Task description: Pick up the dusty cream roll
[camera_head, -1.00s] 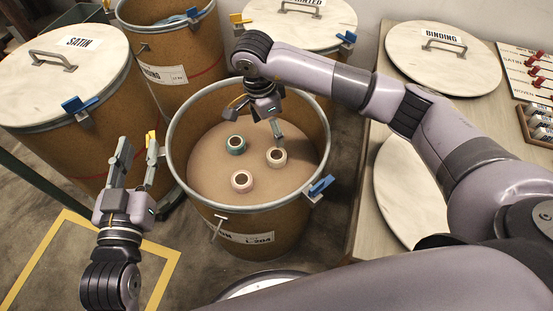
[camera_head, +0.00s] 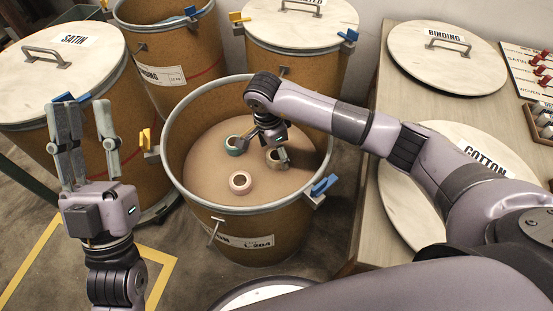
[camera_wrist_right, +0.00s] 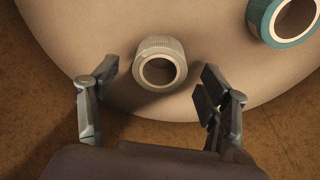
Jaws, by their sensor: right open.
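A dusty cream roll (camera_wrist_right: 159,46) sits on the sandy fill inside the open drum (camera_head: 171,165). In the right wrist view it lies between and just beyond the fingertips of my right gripper (camera_wrist_right: 158,85), which is open with a finger on each side. In the head view my right gripper (camera_head: 277,152) reaches down into the drum and partly covers that roll. A teal roll (camera_head: 235,146) lies left of it, and a pink roll (camera_head: 240,183) lies nearer the front. My left gripper (camera_head: 86,125) is open and empty, upright outside the drum on the left.
A lidded drum marked SATIN (camera_head: 30,100) stands at the left, with more drums behind. Blue and yellow clips (camera_head: 322,186) sit on the drum rims. The table (camera_head: 372,215) at right holds lids marked BINDING (camera_head: 440,75) and COTTON (camera_head: 440,150).

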